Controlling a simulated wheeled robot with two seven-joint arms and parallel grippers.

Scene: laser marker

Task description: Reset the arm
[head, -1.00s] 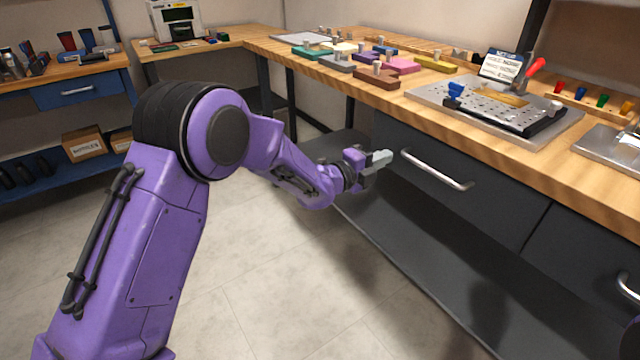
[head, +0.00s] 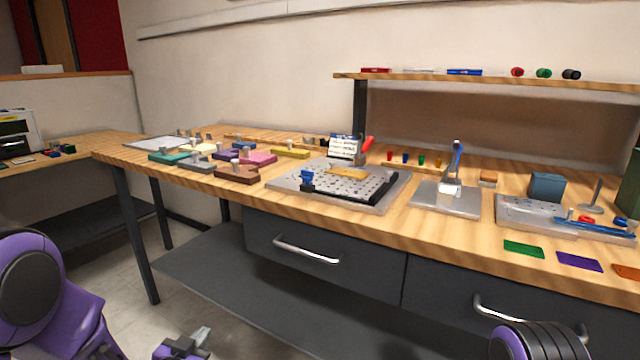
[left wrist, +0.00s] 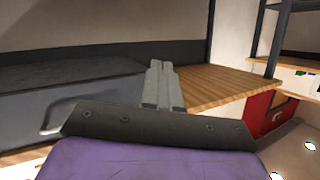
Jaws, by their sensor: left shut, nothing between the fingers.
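My left gripper (head: 200,338) shows at the bottom of the head view, low in front of the workbench and apart from it. Its fingers are together with nothing between them. In the left wrist view the two grey fingers (left wrist: 161,85) lie side by side. My purple left arm (head: 60,310) comes in at the lower left of the head view. A dark and purple part of my right arm (head: 540,342) shows at the bottom right edge. My right gripper is not in view.
The wooden workbench (head: 240,205) has drawers with a metal handle (head: 305,250) in front and a dark lower shelf (head: 240,290). On it stand coloured blocks (head: 237,172), a perforated plate fixture (head: 290,185) and a metal stand (head: 445,200). Floor (head: 125,280) is clear left of the bench.

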